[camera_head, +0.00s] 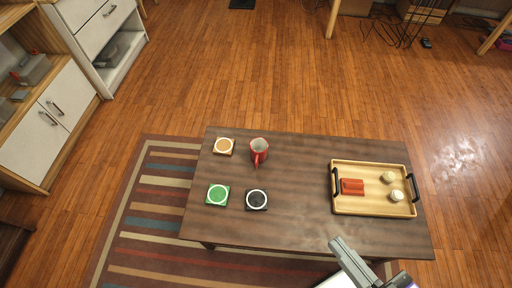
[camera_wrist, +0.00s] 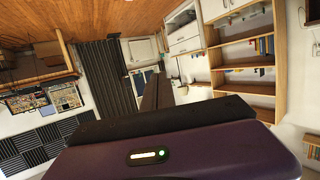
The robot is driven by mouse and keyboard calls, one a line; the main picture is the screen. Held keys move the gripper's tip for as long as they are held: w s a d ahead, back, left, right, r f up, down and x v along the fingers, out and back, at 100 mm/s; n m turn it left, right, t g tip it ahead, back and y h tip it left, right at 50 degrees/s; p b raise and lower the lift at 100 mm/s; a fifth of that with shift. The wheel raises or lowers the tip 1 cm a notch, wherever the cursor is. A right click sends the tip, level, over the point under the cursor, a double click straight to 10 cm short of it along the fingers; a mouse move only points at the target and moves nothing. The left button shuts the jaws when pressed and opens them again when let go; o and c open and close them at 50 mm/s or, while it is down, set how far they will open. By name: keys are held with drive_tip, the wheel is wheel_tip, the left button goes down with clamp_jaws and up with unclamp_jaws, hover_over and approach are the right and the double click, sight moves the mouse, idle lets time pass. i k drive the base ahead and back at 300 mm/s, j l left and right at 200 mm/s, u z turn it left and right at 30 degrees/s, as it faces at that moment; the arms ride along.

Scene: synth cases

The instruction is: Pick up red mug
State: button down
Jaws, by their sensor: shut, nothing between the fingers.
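The red mug (camera_head: 261,156) stands upright on the dark wooden table (camera_head: 300,215), near its far edge and left of the middle. Its pale inside shows from above, and its handle seems to face the near side. My gripper (camera_head: 337,243) is over the table's near edge, to the right of and well apart from the mug. In the wrist view its dark fingers (camera_wrist: 158,93) are together with nothing between them. The mug is not visible in the wrist view, which looks out across the room to shelves and a wall.
An orange coaster (camera_head: 223,146) lies left of the mug. A wooden tray (camera_head: 370,209) on the right holds a red item (camera_head: 352,187) and two small pale items. The middle of the table is clear.

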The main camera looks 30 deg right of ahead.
sight(258, 146)
drive_tip(key=i+j+z, duration=0.1)
drive_tip(key=j+z, duration=0.15)
drive_tip(key=z, duration=0.15)
drive_tip(key=j+z, duration=0.8)
drive_tip(key=j, duration=2.6)
